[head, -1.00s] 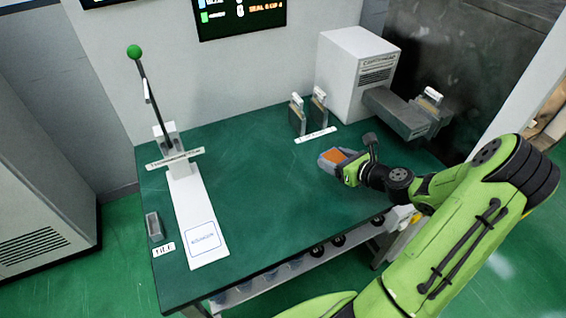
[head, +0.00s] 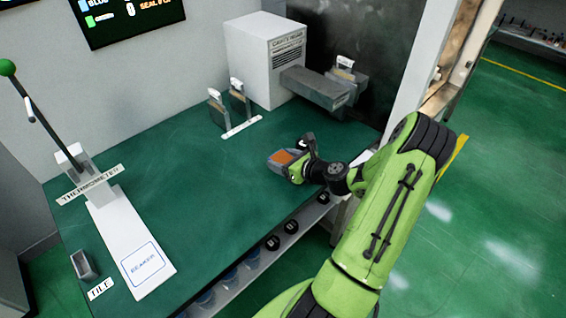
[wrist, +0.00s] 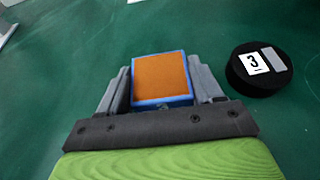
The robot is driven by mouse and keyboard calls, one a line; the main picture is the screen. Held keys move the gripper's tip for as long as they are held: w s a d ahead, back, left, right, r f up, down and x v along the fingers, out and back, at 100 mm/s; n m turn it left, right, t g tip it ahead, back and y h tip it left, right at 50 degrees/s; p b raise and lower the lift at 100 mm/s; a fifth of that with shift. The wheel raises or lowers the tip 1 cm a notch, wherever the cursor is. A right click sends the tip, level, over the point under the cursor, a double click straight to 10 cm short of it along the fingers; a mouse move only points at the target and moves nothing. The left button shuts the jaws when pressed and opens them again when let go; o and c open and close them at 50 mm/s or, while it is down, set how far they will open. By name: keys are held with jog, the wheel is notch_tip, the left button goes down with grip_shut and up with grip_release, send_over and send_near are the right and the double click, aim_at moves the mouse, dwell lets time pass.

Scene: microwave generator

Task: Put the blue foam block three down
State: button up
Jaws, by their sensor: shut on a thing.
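The blue foam block (wrist: 160,80) has an orange top face and a blue edge. It sits between the two grey fingers of my gripper (wrist: 162,92), which is shut on it. In the head view the block (head: 283,157) shows at the tip of my gripper (head: 290,165), over the right part of the green table (head: 190,165). I cannot tell whether its underside touches the table. A black round piece marked "3" (wrist: 258,70) shows just right of the block in the wrist view.
At the back stand a white box (head: 265,60) with a grey arm-like part (head: 317,88) and two small upright pieces (head: 238,100). At left are a thermometer stand (head: 75,165), a white BEAKER strip (head: 135,245) and a grey TILE piece (head: 84,264). The middle table is clear.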

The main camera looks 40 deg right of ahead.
jog(key=o, duration=1)
